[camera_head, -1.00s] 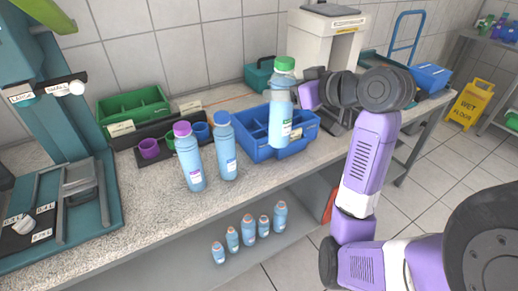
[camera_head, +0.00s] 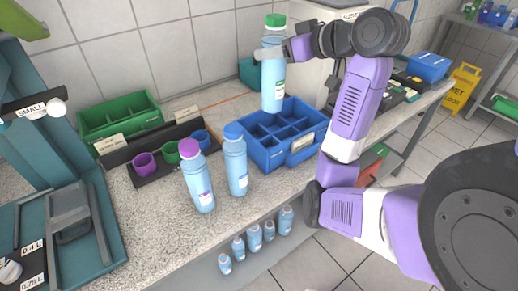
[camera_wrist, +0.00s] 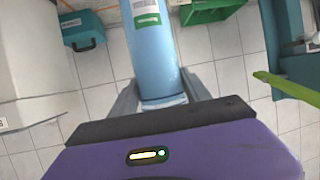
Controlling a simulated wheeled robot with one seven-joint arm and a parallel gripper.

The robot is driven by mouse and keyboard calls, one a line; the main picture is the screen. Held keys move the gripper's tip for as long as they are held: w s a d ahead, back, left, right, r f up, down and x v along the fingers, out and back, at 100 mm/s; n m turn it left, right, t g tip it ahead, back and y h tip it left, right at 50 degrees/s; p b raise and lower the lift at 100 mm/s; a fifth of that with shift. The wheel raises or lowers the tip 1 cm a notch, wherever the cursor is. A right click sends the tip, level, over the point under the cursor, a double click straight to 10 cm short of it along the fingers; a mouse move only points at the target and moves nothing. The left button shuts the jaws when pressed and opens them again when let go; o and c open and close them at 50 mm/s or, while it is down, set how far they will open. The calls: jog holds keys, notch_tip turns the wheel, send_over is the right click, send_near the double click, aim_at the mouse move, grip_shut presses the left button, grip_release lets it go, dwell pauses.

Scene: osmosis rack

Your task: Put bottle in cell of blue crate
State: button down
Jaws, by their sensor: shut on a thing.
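A light blue bottle with a green cap (camera_head: 272,82) is held upright in the air by my gripper (camera_head: 272,52). In the wrist view the bottle (camera_wrist: 152,50) sits between the two fingers (camera_wrist: 160,100), which are closed on it. The blue crate (camera_head: 262,153) with several cells stands on the counter just below and around the bottle's lower end in the head view. The bottle hides part of the crate's back wall. A purple-capped bottle (camera_head: 198,180) and a blue-capped bottle (camera_head: 236,165) stand on the counter left of the crate.
A dark holder with small cups (camera_head: 170,165) and a green crate (camera_head: 125,118) lie to the left. A teal rack (camera_head: 75,215) stands far left. Several small bottles (camera_head: 254,240) stand on the lower shelf. A teal box (camera_head: 250,72) is behind.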

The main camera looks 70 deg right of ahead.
notch_tip(320, 180, down, 20)
jog(key=b, duration=0.1)
jog(key=shift+w+b, duration=0.3)
jog(key=shift+b, duration=0.1)
jog(key=shift+d, duration=0.1)
jog(key=shift+f, duration=0.1)
jog(key=c, duration=0.5)
grip_release()
